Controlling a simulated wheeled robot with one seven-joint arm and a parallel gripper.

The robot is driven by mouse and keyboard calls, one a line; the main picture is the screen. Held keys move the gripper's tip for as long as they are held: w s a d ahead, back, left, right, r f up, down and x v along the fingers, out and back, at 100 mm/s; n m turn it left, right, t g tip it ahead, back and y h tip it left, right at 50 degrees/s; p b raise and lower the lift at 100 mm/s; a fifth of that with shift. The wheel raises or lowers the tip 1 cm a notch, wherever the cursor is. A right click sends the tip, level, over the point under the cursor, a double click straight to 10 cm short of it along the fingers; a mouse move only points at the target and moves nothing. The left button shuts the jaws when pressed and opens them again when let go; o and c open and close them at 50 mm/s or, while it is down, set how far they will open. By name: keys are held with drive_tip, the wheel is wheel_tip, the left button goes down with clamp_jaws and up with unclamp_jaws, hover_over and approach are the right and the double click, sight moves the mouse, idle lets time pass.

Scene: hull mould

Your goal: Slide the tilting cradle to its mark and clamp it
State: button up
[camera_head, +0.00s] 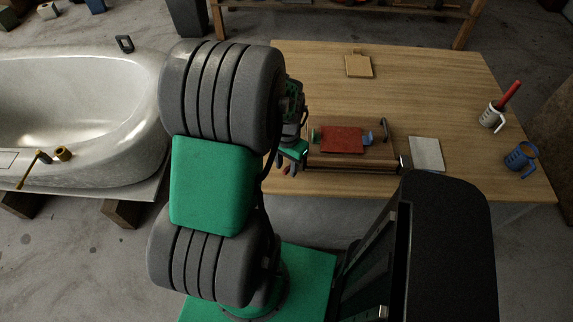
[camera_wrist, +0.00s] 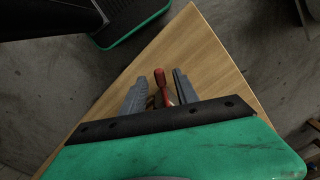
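The cradle's red plate (camera_head: 341,140) lies on a low wooden base (camera_head: 350,164) near the table's front edge. A small green part (camera_head: 316,136) sits at its left end and a blue part (camera_head: 368,138) at its right. My gripper (camera_head: 287,167) is at the left of the base, partly hidden by my arm. In the wrist view, my gripper (camera_wrist: 160,77) is open, its two grey fingers apart. A red handle (camera_wrist: 159,78) stands between them, with gaps visible on both sides. I cannot tell the mark.
A dark curved lever (camera_head: 383,129) stands right of the red plate. A pale grey plate (camera_head: 426,154) lies further right. A glossy tub-like mould (camera_head: 90,120) is at left. The table's back middle is mostly clear.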

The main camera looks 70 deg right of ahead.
drive_tip(key=shift+f, duration=0.25)
drive_tip(key=shift+c, duration=0.5)
clamp_jaws()
idle(0.8)
